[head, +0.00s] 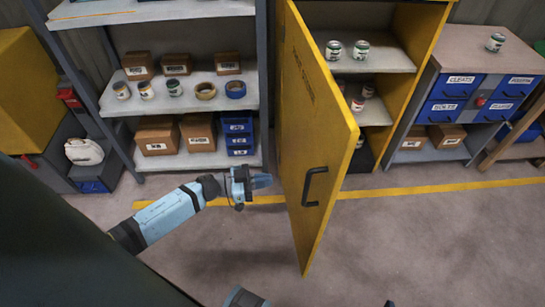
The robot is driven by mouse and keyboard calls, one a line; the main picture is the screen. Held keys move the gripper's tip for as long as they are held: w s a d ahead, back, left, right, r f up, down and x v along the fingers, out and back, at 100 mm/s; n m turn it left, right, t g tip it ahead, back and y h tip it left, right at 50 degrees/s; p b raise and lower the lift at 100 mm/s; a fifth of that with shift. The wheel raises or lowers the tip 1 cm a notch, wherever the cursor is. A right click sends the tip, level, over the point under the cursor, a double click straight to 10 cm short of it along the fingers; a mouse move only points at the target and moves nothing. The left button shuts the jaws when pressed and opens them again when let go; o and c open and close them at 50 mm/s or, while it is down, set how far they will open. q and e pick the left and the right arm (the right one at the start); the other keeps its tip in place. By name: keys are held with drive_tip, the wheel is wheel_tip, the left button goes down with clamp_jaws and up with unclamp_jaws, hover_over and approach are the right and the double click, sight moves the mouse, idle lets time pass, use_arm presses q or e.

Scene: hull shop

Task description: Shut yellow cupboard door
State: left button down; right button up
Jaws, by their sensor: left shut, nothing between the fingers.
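The yellow cupboard door (310,125) stands wide open, hinged at the left side of the yellow cupboard (415,45) and swung out toward me. Its outer face, with a black handle (315,187), faces left. Inside the cupboard, shelves hold several small cans. My left gripper (262,182) is shut and empty, just left of the door's outer face at about handle height. A small gap seems to lie between them; contact cannot be told for sure.
A grey shelf unit (180,107) with boxes, tape rolls and cans stands left of the cupboard. A workbench with blue drawers (452,86) stands right of it. A yellow line (440,188) crosses the floor. The floor right of the door looks clear.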

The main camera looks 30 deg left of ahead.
use_arm(q)
drive_tip(key=b+x, duration=0.1)
drive_tip(key=x, duration=1)
drive_tip(key=shift+d, duration=0.1)
